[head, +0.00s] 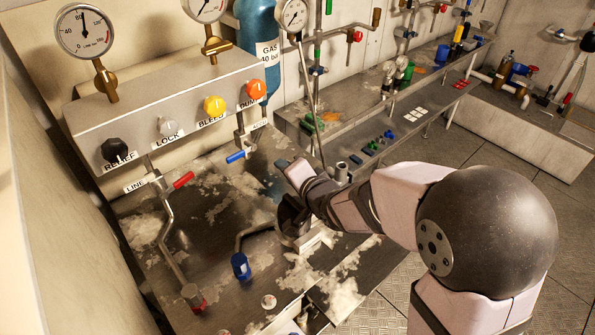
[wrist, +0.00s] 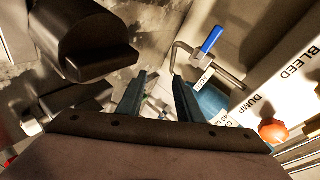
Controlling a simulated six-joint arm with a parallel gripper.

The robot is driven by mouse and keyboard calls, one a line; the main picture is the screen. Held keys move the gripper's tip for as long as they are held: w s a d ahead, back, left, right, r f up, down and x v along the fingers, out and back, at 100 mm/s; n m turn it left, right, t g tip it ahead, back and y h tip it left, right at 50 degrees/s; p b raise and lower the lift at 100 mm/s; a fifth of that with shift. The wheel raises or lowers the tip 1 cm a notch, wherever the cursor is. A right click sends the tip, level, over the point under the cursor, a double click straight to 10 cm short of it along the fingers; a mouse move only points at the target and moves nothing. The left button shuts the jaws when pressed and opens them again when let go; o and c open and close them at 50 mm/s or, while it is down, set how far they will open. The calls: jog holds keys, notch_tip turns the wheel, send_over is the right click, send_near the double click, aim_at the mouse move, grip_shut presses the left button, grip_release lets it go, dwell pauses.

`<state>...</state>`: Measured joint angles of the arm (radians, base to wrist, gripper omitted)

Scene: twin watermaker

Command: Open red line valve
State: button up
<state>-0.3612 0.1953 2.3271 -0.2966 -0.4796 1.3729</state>
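The red line valve handle (head: 184,180) sits beside the LINE label (head: 135,184) on a grey pipe at the left of the bench, below the panel. It points up and to the right. I cannot make it out in the wrist view. My gripper (head: 284,164) is to the right of it, clear of it, past the blue-handled valve (head: 236,157). In the wrist view the two teal fingers of my gripper (wrist: 162,85) stand apart with nothing between them. The blue handle (wrist: 211,39) is ahead and to the right of the fingers there.
The panel (head: 165,110) carries black, white, yellow and orange knobs, with gauges above. A blue gas cylinder (head: 257,30) stands behind it. A blue-capped pipe (head: 240,266) and a red-based pipe end (head: 193,298) stand on the frosted bench. Bench surface between the valves is free.

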jog(key=shift+s+d+f+h+p, duration=0.1)
jog(key=shift+d+h+p, duration=0.3)
jog(key=shift+d, duration=0.7)
jog(key=c, duration=0.8)
jog(key=shift+a+m+g, duration=0.3)
grip_shut()
jog(key=s+a+m+y+b, duration=0.2)
jog(key=s+a+m+y, duration=0.2)
jog(key=s+a+m, duration=0.9)
jog(key=a+m, duration=0.2)
jog(key=m, duration=0.2)
jog(key=shift+s+a, duration=0.15)
jog(key=shift+s, duration=0.15)
